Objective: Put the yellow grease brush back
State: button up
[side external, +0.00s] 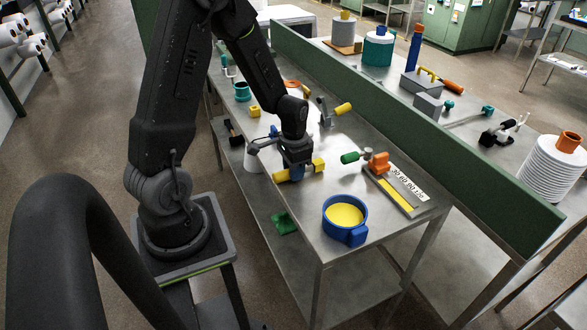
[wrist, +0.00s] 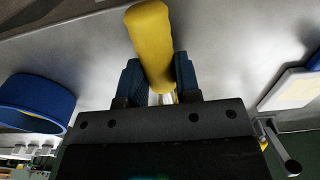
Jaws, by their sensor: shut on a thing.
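The yellow grease brush (wrist: 150,40) is clamped by its thick yellow handle between the blue fingertips of my gripper (wrist: 158,80) in the wrist view. In the side external view my gripper (side external: 300,172) is low over the near table, and yellow parts of the brush (side external: 318,165) show beside it. Its bristle end is hidden. A blue pot (side external: 358,237) with yellow grease (side external: 344,214) inside stands near the table's front end, to the right of my gripper and apart from it. The pot also shows at left in the wrist view (wrist: 38,98).
A flat tray with a ruler-like label (side external: 408,186) and an orange-topped tool (side external: 377,163) lie right of my gripper. A green-ended tool (side external: 350,157) is beside them. A green divider (side external: 400,130) runs behind. Bare metal shows between gripper and pot.

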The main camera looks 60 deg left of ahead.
jog(key=shift+f, duration=0.2)
jog(key=o, duration=0.9)
notch_tip(320, 180, up, 11)
jog(key=s+d+r+t, duration=0.2)
jog(key=s+d+r, duration=0.1)
jog(key=d+r, duration=0.1)
jog(key=s+d+r+t, duration=0.1)
jog(key=s+d+r, duration=0.2)
jog(key=d, duration=0.3)
jog(key=s+d+r+t, duration=0.2)
jog(key=s+d+r, duration=0.2)
jog(key=d+r, duration=0.2)
jog(key=shift+s+r+t, duration=0.1)
jog(key=shift+t, duration=0.2)
